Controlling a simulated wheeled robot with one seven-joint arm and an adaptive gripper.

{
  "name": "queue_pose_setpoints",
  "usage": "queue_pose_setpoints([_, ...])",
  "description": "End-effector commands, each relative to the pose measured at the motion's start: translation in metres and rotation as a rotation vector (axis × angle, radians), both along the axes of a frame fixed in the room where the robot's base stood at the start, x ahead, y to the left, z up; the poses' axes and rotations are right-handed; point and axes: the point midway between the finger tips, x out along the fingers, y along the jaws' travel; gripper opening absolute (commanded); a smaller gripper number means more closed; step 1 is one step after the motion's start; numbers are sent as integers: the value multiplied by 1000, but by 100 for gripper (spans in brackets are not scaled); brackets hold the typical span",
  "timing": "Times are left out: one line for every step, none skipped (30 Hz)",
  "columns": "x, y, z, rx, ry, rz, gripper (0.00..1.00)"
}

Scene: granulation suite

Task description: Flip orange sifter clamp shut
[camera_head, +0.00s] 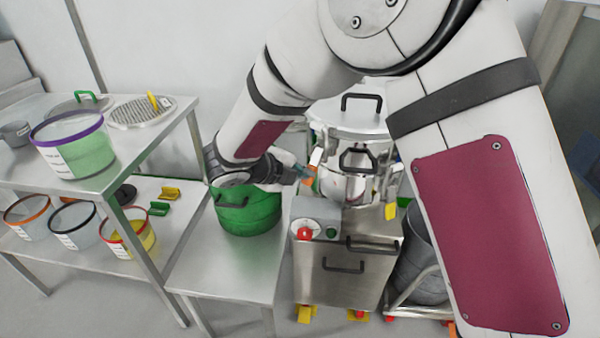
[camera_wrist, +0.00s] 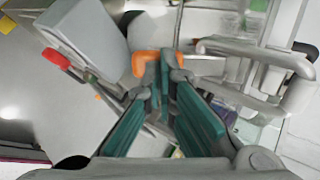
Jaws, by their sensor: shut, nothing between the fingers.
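The orange sifter clamp (camera_wrist: 144,62) shows in the wrist view as a short orange bar right at my fingertips. A small piece of the clamp (camera_head: 309,181) also shows in the head view, at the left side of the steel sifter (camera_head: 345,187). My gripper (camera_wrist: 168,78) has teal fingers, shut with nothing held between them. The fingertips overlap part of the clamp; I cannot tell whether they touch it. In the head view my gripper (camera_head: 302,170) reaches in from the left, and the clamp's latch is mostly hidden.
A grey control box with a red button (camera_head: 305,233) sits below the clamp. A green drum (camera_head: 250,212) stands left, on a steel table (camera_head: 210,270). A shelf with several tubs is further left. A grey handle (camera_wrist: 300,95) lies right of my fingers.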

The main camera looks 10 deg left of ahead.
Motion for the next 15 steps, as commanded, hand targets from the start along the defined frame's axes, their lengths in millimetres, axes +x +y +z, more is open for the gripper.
queue_pose_setpoints([0, 0, 0, -1, -1, 0, 0])
queue_pose_setpoints([0, 0, -1, -3, -4, 1, 0])
queue_pose_setpoints([0, 0, -2, -10, -10, 0, 0])
queue_pose_setpoints([0, 0, -4, -17, -19, 1, 0])
queue_pose_setpoints([0, 0, -6, -28, -31, 4, 0])
queue_pose_setpoints([1, 0, -9, -44, -52, 2, 0])
queue_pose_setpoints([1, 0, -12, -58, -72, 4, 0])
queue_pose_setpoints([2, -1, -14, -74, -94, 4, 0])
queue_pose_setpoints([3, -1, -17, -96, -126, 6, 0])
queue_pose_setpoints([4, -2, -19, -114, -150, 4, 0])
queue_pose_setpoints([5, -2, -21, -129, -174, 5, 0])
queue_pose_setpoints([6, -3, -23, -151, -207, 5, 0])
queue_pose_setpoints([7, -4, -25, -167, -229, 5, 0])
queue_pose_setpoints([8, -5, -25, -181, -251, 4, 0])
queue_pose_setpoints([9, -6, -27, -197, -277, 2, 0])
